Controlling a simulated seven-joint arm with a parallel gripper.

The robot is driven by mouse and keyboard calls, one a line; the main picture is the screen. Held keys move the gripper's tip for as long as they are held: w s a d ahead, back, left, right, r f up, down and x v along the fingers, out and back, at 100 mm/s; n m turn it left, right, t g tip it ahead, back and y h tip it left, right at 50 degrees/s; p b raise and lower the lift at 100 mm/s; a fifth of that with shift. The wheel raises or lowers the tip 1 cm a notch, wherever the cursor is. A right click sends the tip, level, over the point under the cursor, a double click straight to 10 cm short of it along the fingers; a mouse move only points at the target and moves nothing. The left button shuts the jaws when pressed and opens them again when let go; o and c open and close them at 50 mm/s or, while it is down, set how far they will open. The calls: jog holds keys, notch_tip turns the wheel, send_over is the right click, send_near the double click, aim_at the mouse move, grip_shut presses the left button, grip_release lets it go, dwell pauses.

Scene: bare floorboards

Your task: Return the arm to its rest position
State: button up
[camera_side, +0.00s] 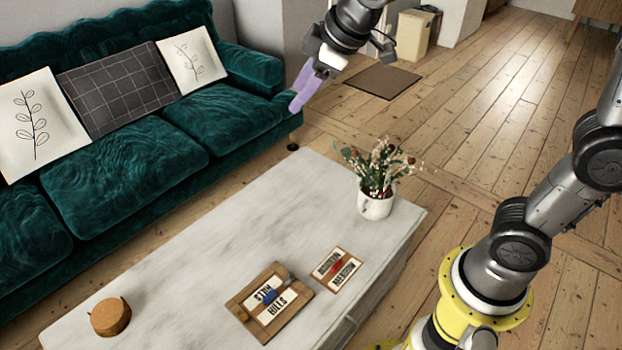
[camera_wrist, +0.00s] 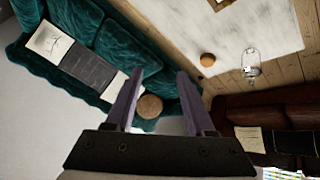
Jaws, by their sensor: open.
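My gripper (camera_side: 297,102) is raised in the air at the top of the side view, its purple fingers pointing down in front of the sofa's right end. It is well above the table and touches nothing there. In the wrist view my gripper (camera_wrist: 158,74) shows two purple fingers spread wide apart with nothing held between them. A round brown seat-like thing (camera_wrist: 150,106) shows beyond the gap, far off.
The pale coffee table (camera_side: 180,270) bears a potted plant (camera_side: 376,206), a lettered wooden board (camera_side: 247,301), a smaller lettered board (camera_side: 343,280) and a round wooden piece (camera_side: 110,317). A green sofa (camera_side: 120,190) stands behind. Open floor (camera_side: 480,110) lies right.

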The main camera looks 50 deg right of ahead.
jog(key=s+d+r+m, duration=0.1)
jog(key=s+d+m, duration=0.15)
jog(key=s, duration=0.55)
jog(key=s+d+r+m, duration=0.1)
jog(key=s+d+m, duration=0.15)
jog(key=s, duration=0.55)
jog(key=s+f+m+g+h, duration=0.1)
jog(key=s+f+m, duration=0.1)
jog(key=s+f, duration=0.5)
jog(key=shift+s+d+f+m, duration=0.15)
jog(key=shift+s+d+m, duration=0.2)
jog(key=shift+s+m, duration=0.05)
